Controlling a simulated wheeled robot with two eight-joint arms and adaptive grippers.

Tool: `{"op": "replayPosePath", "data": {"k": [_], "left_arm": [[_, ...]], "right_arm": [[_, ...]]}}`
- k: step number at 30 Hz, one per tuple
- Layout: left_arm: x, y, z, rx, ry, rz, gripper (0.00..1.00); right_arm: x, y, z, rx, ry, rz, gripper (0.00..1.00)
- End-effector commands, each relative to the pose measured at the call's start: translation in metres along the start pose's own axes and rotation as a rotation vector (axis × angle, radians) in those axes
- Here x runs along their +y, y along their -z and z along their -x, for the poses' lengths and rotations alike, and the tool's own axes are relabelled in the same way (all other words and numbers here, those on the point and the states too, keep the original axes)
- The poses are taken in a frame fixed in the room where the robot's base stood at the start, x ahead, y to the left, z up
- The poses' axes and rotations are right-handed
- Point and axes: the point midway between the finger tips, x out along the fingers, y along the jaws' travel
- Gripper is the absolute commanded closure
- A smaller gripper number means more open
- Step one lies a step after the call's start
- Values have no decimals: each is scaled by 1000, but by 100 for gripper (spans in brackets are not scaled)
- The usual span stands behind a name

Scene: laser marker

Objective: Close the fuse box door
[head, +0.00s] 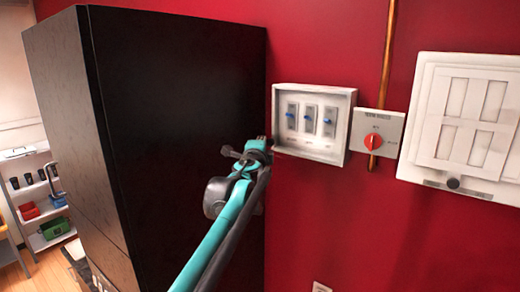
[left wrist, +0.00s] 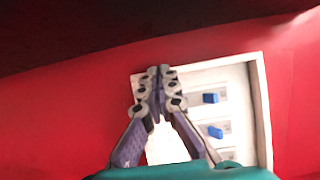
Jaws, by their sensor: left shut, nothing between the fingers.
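The fuse box (head: 342,157) is a white frame on the red wall, with several grey breakers with blue switches inside. Its inside is exposed, and I cannot make out a separate door panel in either view. My left gripper (head: 262,143) is shut and empty, just left of the fuse box's lower left edge. In the left wrist view, the shut fingertips (left wrist: 157,72) overlap the left edge of the white fuse box frame (left wrist: 262,110); I cannot tell whether they touch it. The right gripper is in neither view.
A tall black cabinet (head: 180,80) stands close on the left of the fuse box. A grey switch box with a red knob (head: 374,141) and a larger white panel (head: 465,125) are on the wall to the right. A shelf (head: 45,205) stands far left.

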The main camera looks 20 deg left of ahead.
Motion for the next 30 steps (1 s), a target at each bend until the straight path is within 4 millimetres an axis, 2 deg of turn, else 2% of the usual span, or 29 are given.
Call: {"op": "replayPosePath", "data": {"k": [3, 10, 30], "left_arm": [[-2, 1, -16, 57, 5, -1, 100], [-1, 5, -31, 126, 1, -2, 100], [0, 6, -30, 145, -2, -1, 100]], "right_arm": [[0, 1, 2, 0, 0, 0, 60], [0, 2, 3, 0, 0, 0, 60], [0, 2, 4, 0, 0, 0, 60]]}}
